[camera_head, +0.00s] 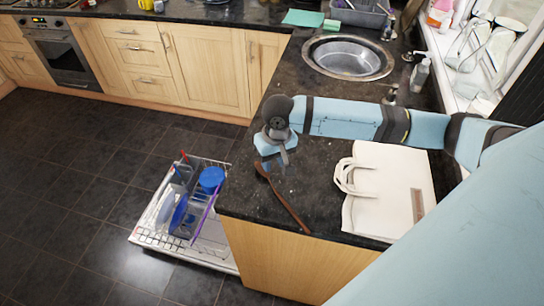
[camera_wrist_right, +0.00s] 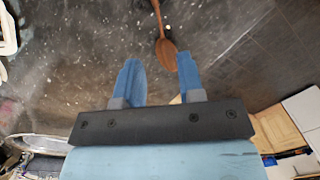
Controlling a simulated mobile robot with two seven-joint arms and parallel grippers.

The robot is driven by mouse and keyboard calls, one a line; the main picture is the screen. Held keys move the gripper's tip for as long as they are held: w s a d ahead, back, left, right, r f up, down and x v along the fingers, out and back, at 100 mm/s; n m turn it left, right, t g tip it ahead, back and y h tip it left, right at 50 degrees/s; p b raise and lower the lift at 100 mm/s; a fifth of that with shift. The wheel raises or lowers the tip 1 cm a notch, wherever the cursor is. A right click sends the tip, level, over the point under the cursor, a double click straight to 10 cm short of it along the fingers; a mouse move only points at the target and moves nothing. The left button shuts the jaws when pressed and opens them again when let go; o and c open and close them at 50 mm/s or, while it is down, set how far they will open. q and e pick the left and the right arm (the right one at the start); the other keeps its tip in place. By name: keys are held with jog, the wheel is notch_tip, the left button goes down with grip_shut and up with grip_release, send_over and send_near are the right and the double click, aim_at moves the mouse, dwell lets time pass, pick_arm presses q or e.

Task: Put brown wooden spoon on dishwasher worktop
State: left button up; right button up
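The brown wooden spoon (camera_head: 284,200) lies on the dark granite worktop (camera_head: 318,160), near its left edge, with its bowl end close to my right gripper. My right gripper (camera_head: 285,160) hangs over the worktop just above the spoon's bowl end. In the right wrist view the spoon (camera_wrist_right: 165,48) shows beyond the fingertips, its bowl in line with the gap between them. The two blue fingers of the right gripper (camera_wrist_right: 158,60) are apart, with nothing between them. My left gripper is not in view.
An open dishwasher rack (camera_head: 150,238) with blue dishes is pulled out low at the left. A white bag (camera_head: 385,185) lies on the worktop right of the spoon. A round sink (camera_head: 348,57) is set in farther back. The worktop between spoon and bag is clear.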

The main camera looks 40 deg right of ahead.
jog(key=shift+d+r, duration=0.15)
jog(key=shift+r, duration=1.2)
jog(key=shift+d+r, duration=0.1)
jog(key=shift+r, duration=1.25)
